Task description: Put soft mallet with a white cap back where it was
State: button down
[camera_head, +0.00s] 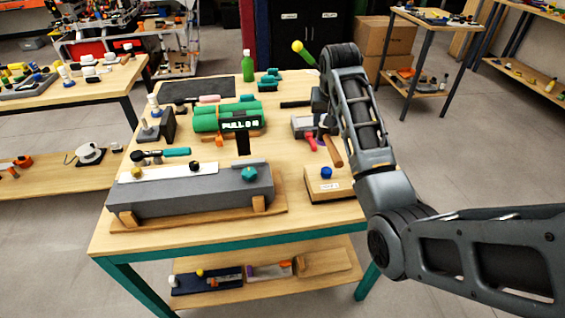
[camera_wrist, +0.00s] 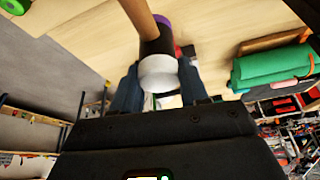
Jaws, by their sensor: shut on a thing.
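The soft mallet (camera_wrist: 158,70) shows in the wrist view with its white cap facing the camera, a dark head with a purple far end, and a wooden handle running up out of the frame. My gripper (camera_wrist: 160,92) is shut on the mallet's head, with one dark finger on each side. In the head view my gripper (camera_head: 322,108) is over the right side of the table, mostly hidden by my arm. A wooden handle (camera_head: 332,151) shows just below it and looks like the mallet's. The head is hard to make out there.
The workbench (camera_head: 165,235) carries green rolls (camera_head: 222,118), a grey block (camera_head: 190,192), a wooden box with a blue knob (camera_head: 328,187) and a red-topped tool (camera_head: 310,141) close to my gripper. A green bottle (camera_head: 248,68) stands at the back. Bare wood lies between the rolls and the box.

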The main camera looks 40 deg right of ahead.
jog(key=shift+w+a+f+p, duration=0.25)
jog(key=shift+w+a+f, duration=0.65)
jog(key=shift+a+f, duration=0.6)
jog(key=shift+w+a+f+p, duration=0.3)
jog(key=shift+w+a+f, duration=0.75)
jog(key=shift+f, duration=0.7)
jog(key=shift+w+a+f+p, duration=0.25)
jog(key=shift+w+a+f, duration=0.5)
jog(key=shift+a+f, duration=0.85)
jog(key=shift+d+f, duration=0.1)
jog(key=shift+f, duration=0.1)
jog(key=c, duration=0.6)
grip_release()
jog(key=shift+o, duration=0.2)
jog(key=v, duration=1.2)
jog(key=shift+r, duration=0.1)
